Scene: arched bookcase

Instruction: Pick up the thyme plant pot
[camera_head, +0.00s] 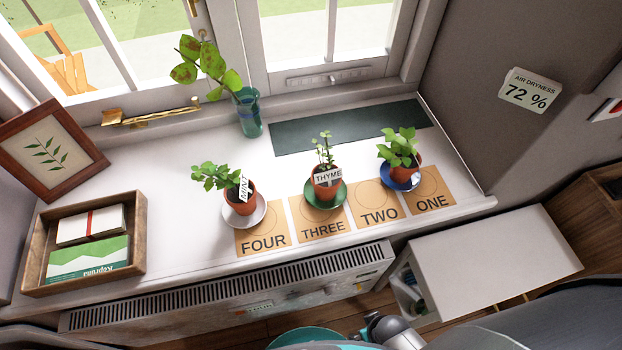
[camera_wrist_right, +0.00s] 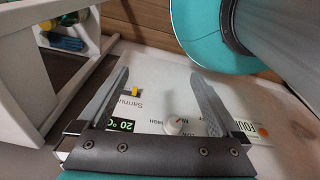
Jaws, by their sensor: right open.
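The thyme plant pot (camera_head: 326,187) is a small terracotta pot with a thin green plant and a white THYME label. It stands upright on a green saucer (camera_head: 341,198) on the windowsill, behind the THREE card (camera_head: 322,228). My right gripper (camera_wrist_right: 160,80) shows in the right wrist view, open with nothing between its fingers. It is in front of the radiator (camera_wrist_right: 150,98), below the sill, apart from the pot. The thyme pot is not in the right wrist view. My left gripper is not in view.
The mint pot (camera_head: 239,192) stands left of the thyme on a white saucer, and another potted plant (camera_head: 400,160) stands right on a blue saucer. A glass vase (camera_head: 248,115) is behind. A wooden tray (camera_head: 138,240) is left, a white cabinet (camera_head: 495,255) right.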

